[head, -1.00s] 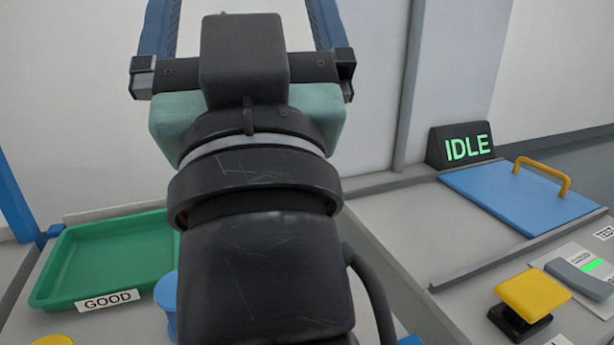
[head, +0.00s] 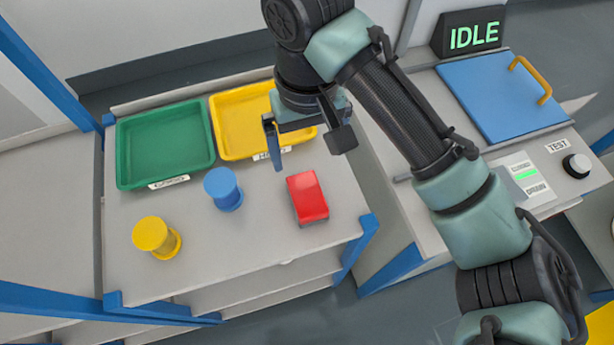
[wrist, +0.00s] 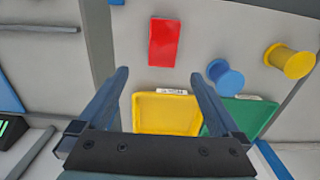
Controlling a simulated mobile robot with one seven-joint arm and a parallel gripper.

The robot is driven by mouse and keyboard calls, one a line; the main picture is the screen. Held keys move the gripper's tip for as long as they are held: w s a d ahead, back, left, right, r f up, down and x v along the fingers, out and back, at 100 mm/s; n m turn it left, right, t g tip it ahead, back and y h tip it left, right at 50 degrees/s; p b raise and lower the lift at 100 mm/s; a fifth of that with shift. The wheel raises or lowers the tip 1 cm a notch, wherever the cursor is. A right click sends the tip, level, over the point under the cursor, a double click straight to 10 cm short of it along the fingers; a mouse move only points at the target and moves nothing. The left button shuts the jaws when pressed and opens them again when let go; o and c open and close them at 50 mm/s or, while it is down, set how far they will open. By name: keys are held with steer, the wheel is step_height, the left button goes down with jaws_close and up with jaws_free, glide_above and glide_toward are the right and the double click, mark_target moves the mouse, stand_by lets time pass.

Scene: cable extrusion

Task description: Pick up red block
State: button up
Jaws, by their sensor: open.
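The red block (head: 308,198) lies on the grey table, near its right side, in front of the yellow tray. It also shows in the wrist view (wrist: 164,43), top centre, beyond my fingertips. My gripper (head: 305,145) is open and empty. It hangs above the table over the front edge of the yellow tray, behind the red block and apart from it. In the wrist view the two fingers (wrist: 159,75) stand wide apart.
A green tray (head: 127,160) and a yellow tray (head: 222,128) stand at the back of the table. A blue spool (head: 223,189) and a yellow spool (head: 156,238) stand left of the block. A machine with a blue lid (head: 500,98) and IDLE sign (head: 474,36) is at the right.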

mark_target(305, 188)
step_height(305, 188, down, 8)
steer(key=shift+r+b, duration=0.2)
steer(key=shift+b, duration=0.45)
steer(key=shift+s+a+f, duration=0.1)
steer(key=shift+s+f, duration=0.05)
steer(key=shift+f, duration=1.2)
steer(key=shift+s+a+f, duration=0.1)
steer(key=shift+s+f, duration=0.05)
steer(key=shift+f, duration=1.15)
steer(key=c, duration=1.3)
steer(key=shift+c, duration=0.2)
steer(key=shift+r, duration=0.1)
step_height(305, 188, up, 10)
steer(key=shift+p, duration=0.4)
